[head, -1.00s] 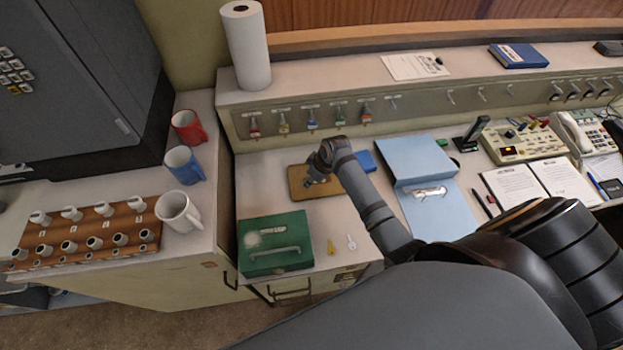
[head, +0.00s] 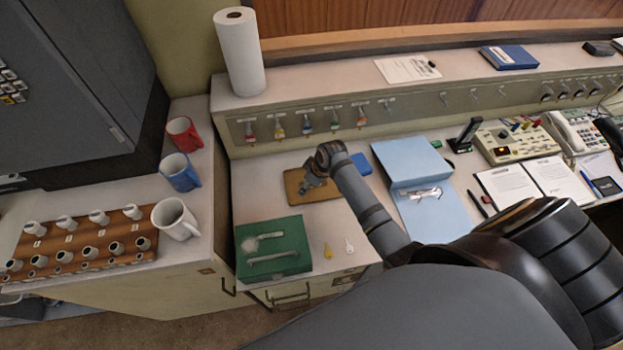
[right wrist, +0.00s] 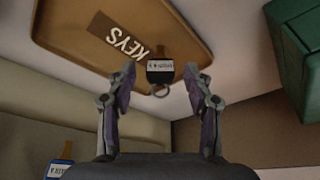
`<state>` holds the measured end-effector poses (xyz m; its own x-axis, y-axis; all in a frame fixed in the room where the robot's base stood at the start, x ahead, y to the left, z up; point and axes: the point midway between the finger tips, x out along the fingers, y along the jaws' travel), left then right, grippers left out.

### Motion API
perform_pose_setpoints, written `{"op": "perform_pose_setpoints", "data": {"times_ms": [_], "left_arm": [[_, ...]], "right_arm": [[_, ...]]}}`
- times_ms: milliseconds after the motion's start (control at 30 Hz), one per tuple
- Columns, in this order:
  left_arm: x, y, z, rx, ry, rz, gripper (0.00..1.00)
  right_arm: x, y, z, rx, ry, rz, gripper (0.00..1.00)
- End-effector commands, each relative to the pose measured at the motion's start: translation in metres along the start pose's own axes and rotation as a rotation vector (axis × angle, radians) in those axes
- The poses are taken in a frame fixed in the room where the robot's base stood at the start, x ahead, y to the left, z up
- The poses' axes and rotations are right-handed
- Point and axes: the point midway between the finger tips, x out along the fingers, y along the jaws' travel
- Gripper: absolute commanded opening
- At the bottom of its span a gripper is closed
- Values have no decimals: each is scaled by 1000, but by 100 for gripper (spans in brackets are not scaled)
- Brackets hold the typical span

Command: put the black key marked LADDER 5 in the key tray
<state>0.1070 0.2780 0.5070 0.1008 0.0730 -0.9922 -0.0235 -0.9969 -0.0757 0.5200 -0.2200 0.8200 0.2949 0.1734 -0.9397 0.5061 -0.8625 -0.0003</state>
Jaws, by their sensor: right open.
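The key tray is brown and marked KEYS; it shows in the head view (head: 294,192) and at the top of the right wrist view (right wrist: 85,38). My right gripper (right wrist: 162,82) is open above the tray; it also shows in the head view (head: 312,186). A key with a black tag (right wrist: 160,66) and a ring lies within the tray's outline, between the spread fingers and apart from both. The tag's white label is too small to read for sure. The key is hidden in the head view. My left gripper is not in view.
Coloured keys hang on the panel behind (head: 308,122). A blue folder (head: 425,215) lies to the right.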

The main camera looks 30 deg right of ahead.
Motion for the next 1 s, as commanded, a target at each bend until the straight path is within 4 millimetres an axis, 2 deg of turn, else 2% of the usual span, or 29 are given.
{"op": "perform_pose_setpoints", "data": {"times_ms": [300,500,633,1000], "left_arm": [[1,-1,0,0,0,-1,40],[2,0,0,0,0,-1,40],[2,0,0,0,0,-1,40],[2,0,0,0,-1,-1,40]], "right_arm": [[-75,1,0,-4,1,4,52],[-106,1,0,-2,1,2,52],[-112,0,0,-1,-1,1,52],[-112,0,0,-1,-1,0,52]]}}
